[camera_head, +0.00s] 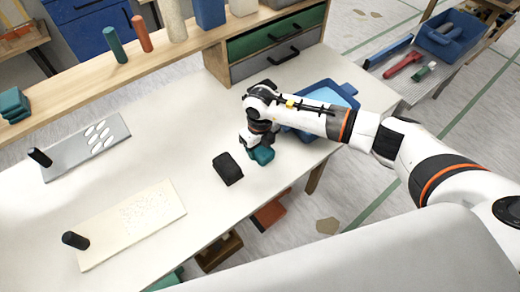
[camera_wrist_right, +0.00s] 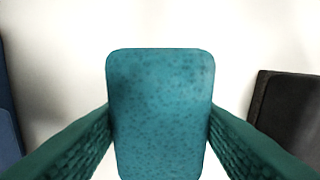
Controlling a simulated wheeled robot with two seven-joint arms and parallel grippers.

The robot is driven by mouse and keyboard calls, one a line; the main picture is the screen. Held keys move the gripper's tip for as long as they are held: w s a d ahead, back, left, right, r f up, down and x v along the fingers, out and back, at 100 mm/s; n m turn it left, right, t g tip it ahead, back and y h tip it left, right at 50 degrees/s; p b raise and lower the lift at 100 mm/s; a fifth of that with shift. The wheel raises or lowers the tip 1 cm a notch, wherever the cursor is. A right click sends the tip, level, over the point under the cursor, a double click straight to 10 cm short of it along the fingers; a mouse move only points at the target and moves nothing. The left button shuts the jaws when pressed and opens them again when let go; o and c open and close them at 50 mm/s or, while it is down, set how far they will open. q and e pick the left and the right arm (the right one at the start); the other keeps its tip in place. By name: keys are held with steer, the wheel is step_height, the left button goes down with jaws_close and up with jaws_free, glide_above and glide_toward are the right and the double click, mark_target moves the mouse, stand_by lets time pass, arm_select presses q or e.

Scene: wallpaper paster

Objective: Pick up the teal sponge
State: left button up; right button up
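The teal sponge (camera_head: 262,155) is on or just above the white table, under my right gripper (camera_head: 257,143); I cannot tell if it touches the table. In the right wrist view the sponge (camera_wrist_right: 160,112) fills the space between the two green textured fingers of my right gripper (camera_wrist_right: 160,125). Both fingertips meet its sides with no visible gap, so the gripper looks shut on it. My left gripper is not in view.
A black block (camera_head: 228,169) lies just left of the sponge, and a blue tray (camera_head: 345,93) is behind my right wrist. Two boards with black handles, one grey (camera_head: 75,153) and one cream (camera_head: 140,222), lie to the left. A drawer unit (camera_head: 275,60) stands at the back.

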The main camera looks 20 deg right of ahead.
steer(key=shift+c, duration=0.7)
